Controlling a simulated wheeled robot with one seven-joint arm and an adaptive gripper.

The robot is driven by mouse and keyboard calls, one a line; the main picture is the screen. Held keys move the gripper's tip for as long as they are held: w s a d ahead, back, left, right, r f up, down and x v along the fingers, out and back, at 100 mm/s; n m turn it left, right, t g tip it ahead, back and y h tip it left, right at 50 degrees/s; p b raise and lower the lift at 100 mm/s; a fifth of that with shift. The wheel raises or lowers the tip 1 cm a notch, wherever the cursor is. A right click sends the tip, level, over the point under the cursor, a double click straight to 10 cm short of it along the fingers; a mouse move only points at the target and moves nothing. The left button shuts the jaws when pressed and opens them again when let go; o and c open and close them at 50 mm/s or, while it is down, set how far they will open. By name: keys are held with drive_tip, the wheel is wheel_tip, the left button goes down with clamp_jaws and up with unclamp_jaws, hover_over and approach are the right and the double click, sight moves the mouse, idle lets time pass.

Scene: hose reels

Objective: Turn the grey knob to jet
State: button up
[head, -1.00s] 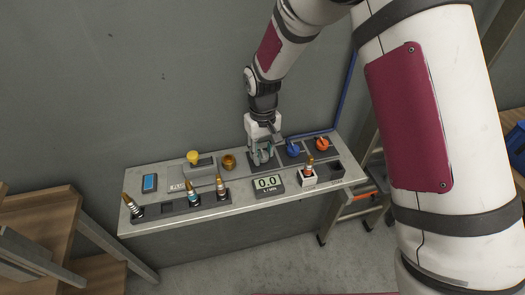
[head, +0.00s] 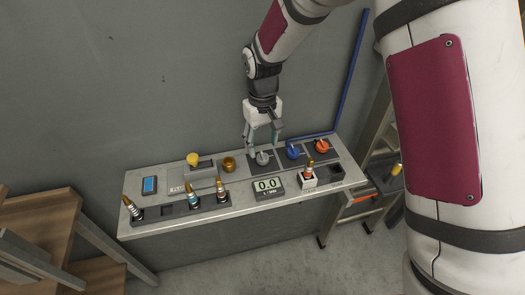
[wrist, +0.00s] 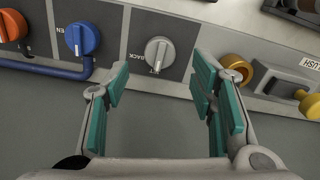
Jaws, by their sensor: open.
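The grey knob (head: 262,158) sits on a dark square plate at the back of the bench, and it also shows in the wrist view (wrist: 159,53). Its pale pointer line is tilted in the wrist view. Lettering beside it includes "BACK"; another label is partly cut off and I cannot read it fully. My gripper (head: 262,143) is open and empty above the knob, with its teal finger pads (wrist: 162,100) spread apart. In the wrist view the knob lies beyond the fingertips, between them and not touched.
A blue knob (head: 293,152) and an orange knob (head: 321,146) stand to the right. A brass fitting (head: 229,163) and a yellow knob (head: 193,159) stand left. A display (head: 268,184) reads 0.0. Several nozzles stand along the front. A blue pipe (head: 350,80) runs up the wall.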

sight(263, 155)
wheel_tip(263, 155, up, 7)
idle(0.3)
drive_tip(key=shift+r, duration=0.1)
drive_tip(key=s+d+r+m+t, duration=0.4)
drive_tip(key=s+d+r, duration=1.2)
drive_tip(key=r, duration=0.2)
drive_tip(key=s+d+m+t, duration=0.1)
drive_tip(key=s+d, duration=0.3)
drive_tip(key=s, duration=0.5)
drive_tip(key=shift+s+f+m, duration=0.15)
drive_tip(key=shift+s+m, duration=0.05)
drive_tip(key=shift+m, duration=0.1)
drive_tip(key=shift+d, duration=0.1)
